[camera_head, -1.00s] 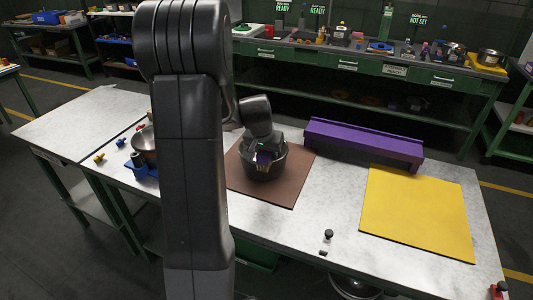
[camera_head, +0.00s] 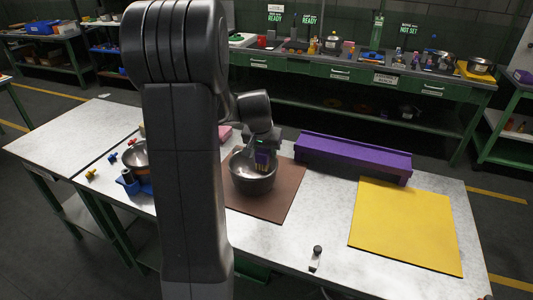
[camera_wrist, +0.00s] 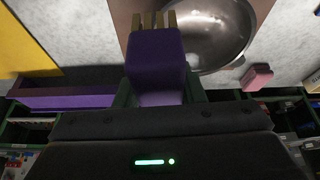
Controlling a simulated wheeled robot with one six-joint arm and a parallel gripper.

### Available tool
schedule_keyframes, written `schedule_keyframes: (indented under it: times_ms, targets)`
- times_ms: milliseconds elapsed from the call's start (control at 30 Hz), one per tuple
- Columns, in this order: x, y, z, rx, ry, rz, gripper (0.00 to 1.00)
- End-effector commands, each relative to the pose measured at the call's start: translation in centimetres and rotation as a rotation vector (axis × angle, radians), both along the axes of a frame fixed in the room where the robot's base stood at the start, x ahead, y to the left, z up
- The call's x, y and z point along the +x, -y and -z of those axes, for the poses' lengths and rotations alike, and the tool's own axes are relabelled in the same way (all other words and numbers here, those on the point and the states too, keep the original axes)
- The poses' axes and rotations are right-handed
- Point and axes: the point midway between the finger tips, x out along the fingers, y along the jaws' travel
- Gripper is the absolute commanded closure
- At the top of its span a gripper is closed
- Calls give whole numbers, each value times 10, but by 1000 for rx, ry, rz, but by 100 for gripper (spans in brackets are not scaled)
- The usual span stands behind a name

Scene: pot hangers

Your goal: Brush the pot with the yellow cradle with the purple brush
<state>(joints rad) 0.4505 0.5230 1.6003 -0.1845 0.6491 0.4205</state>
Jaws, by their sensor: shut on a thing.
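My gripper (camera_head: 262,146) is shut on the purple brush (camera_head: 263,157), which shows large in the wrist view (camera_wrist: 156,58) with its tan bristles pointing away from my gripper. The brush is over the far right side of a silver pot (camera_head: 250,180) on a brown mat. In the wrist view the pot (camera_wrist: 212,35) lies beside and beyond the bristles. I cannot tell whether the bristles touch it. No yellow cradle shows at this pot. Another pot (camera_head: 480,65) stands on a yellow cradle (camera_head: 470,74) on the back counter.
The brown mat (camera_head: 276,207) and a yellow mat (camera_head: 405,230) lie on the table. A long purple holder (camera_head: 355,154) stands behind them. Another pot (camera_head: 133,157) is by a blue fixture (camera_head: 130,186) at left. A pink block (camera_wrist: 257,77) lies near the pot.

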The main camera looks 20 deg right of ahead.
Motion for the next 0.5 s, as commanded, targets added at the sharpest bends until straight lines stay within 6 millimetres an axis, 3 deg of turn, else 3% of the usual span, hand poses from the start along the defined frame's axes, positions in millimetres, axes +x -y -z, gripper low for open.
schedule_keyframes:
  times_ms: [167, 500]
  targets:
    - [0, -1, -16, -1, 1, -2, 98]
    - [0, -2, -17, 0, 0, -3, 98]
